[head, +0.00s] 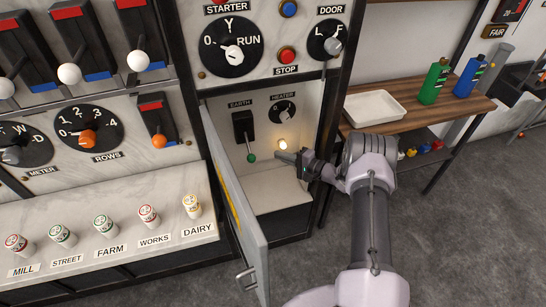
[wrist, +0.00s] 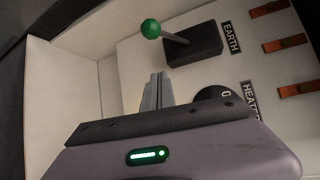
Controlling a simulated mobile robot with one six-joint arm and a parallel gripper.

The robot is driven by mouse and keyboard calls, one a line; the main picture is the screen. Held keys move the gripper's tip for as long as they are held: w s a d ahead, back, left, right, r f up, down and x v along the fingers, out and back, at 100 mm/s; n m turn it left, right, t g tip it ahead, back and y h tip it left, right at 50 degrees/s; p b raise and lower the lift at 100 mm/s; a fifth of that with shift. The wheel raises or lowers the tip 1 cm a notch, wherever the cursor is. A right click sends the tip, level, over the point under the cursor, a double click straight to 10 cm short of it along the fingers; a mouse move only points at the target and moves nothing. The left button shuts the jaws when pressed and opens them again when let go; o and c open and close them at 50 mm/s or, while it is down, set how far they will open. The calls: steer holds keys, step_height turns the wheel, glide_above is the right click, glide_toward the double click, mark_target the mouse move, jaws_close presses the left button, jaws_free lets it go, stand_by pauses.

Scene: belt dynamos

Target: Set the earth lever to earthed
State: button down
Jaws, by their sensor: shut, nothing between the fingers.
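The earth lever is a thin rod with a green knob (head: 251,158) on a black block (head: 243,124) under the EARTH label, inside an open cabinet. In the head view the knob hangs below the block. In the wrist view the green knob (wrist: 151,28) stands out from the black block (wrist: 195,45). My gripper (head: 279,155) reaches in from the right, with its tips to the right of the knob and apart from it. In the wrist view my gripper (wrist: 157,82) is shut and empty, with its tips below the block. No position marks are readable by the lever.
The heater dial (head: 282,111) is right of the lever; a lit lamp (head: 282,143) glows below it. The cabinet door (head: 234,200) stands open on the left. A shelf (head: 410,104) with a white tray (head: 374,108) and bottles is on the right.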

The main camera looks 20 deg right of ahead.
mark_target(249, 148)
steer(key=w+a+b, duration=0.2)
steer(key=w+a, duration=0.1)
steer(key=a, duration=0.4)
steer(key=shift+f+b, duration=0.4)
steer(key=shift+a, duration=0.1)
